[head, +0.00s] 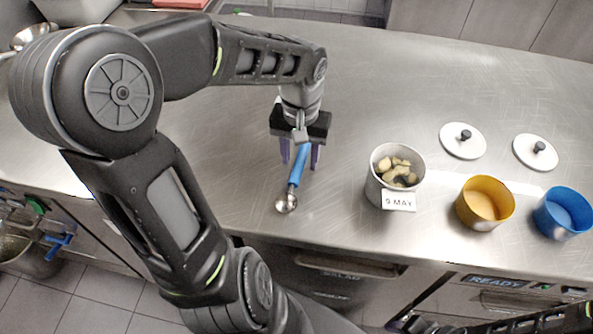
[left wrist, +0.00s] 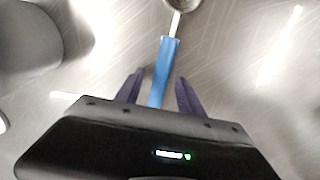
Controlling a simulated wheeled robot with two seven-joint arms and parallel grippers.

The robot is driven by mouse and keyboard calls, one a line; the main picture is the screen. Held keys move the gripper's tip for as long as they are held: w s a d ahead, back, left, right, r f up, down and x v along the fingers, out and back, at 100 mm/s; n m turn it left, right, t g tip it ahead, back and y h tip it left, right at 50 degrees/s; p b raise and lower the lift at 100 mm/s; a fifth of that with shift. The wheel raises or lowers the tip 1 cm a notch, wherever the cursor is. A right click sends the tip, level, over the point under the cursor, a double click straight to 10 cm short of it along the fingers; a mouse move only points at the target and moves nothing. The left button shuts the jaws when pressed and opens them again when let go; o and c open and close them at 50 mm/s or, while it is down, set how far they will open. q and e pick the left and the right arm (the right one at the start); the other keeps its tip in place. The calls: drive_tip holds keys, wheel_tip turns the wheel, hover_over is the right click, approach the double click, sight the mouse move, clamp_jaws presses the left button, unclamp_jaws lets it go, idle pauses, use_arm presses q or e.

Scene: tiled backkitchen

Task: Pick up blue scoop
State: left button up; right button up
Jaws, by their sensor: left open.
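The blue scoop (head: 298,165) lies on the steel counter, its blue handle pointing away and its round metal bowl toward the counter's front edge. My left gripper (head: 300,166) is above the handle, pointing down, with its two purple fingers apart on either side of it. In the left wrist view the blue handle of the scoop (left wrist: 164,70) runs between the open fingers of my left gripper (left wrist: 160,84), and the bowl is at the top edge. I cannot tell whether the fingers reach the counter. My right gripper is not seen.
A metal pot (head: 375,190) of cut vegetables, labelled 9 MAY, stands right of the scoop. Farther right are a yellow cup (head: 485,218), a blue cup (head: 545,220) and two white lids (head: 450,148) (head: 525,158). The counter (head: 380,80) behind the scoop is clear.

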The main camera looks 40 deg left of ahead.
use_arm(q)
drive_tip(key=shift+f, duration=0.15)
idle(0.6)
drive_tip(key=shift+c, duration=0.4)
clamp_jaws()
